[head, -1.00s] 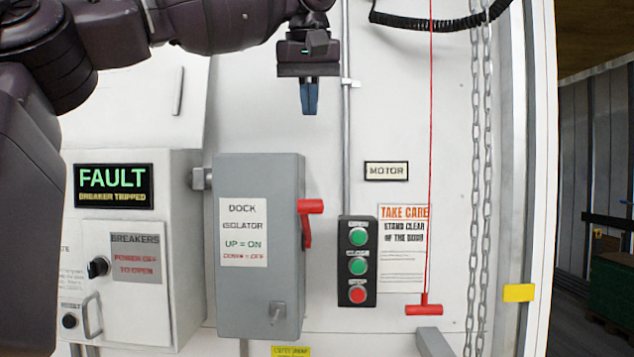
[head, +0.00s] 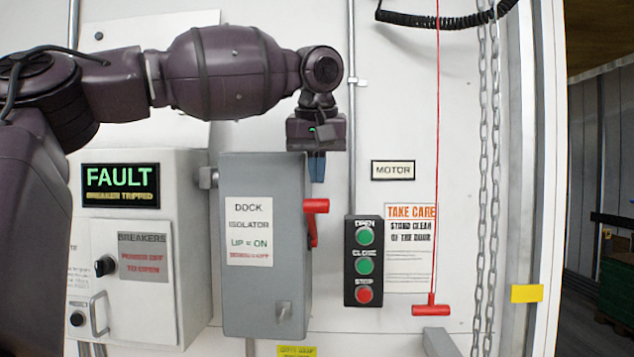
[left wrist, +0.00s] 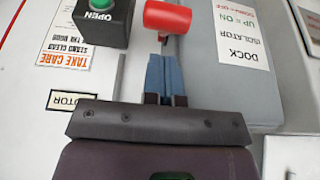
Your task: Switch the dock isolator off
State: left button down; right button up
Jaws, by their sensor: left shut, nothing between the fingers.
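The dock isolator (head: 262,290) is a grey box on the wall, labelled UP = ON and down = off. Its red handle (head: 316,206) is on the box's right side, with the grip at the upper end. My left gripper (head: 317,180) points down just above the red grip, its blue fingers shut and empty. In the left wrist view the fingers (left wrist: 166,62) point at the red handle (left wrist: 168,17), and a small gap seems to separate them. The isolator's label (left wrist: 240,35) shows beside it. My right gripper is not in view.
A breaker cabinet (head: 190,250) with a lit FAULT display (head: 120,185) stands left of the isolator. A button box (head: 363,285) with OPEN, CLOSE and STOP is close on the right. A red pull cord handle (head: 431,310) and chains (head: 482,200) hang further right.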

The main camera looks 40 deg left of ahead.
pick_arm(q)
jog(key=shift+s+d+f, duration=0.2)
jog(key=shift+f, duration=0.3)
jog(key=shift+s+d+f, duration=0.15)
jog(key=shift+s+f, duration=0.05)
jog(key=shift+f, duration=0.25)
jog(key=shift+s+a+f, duration=0.1)
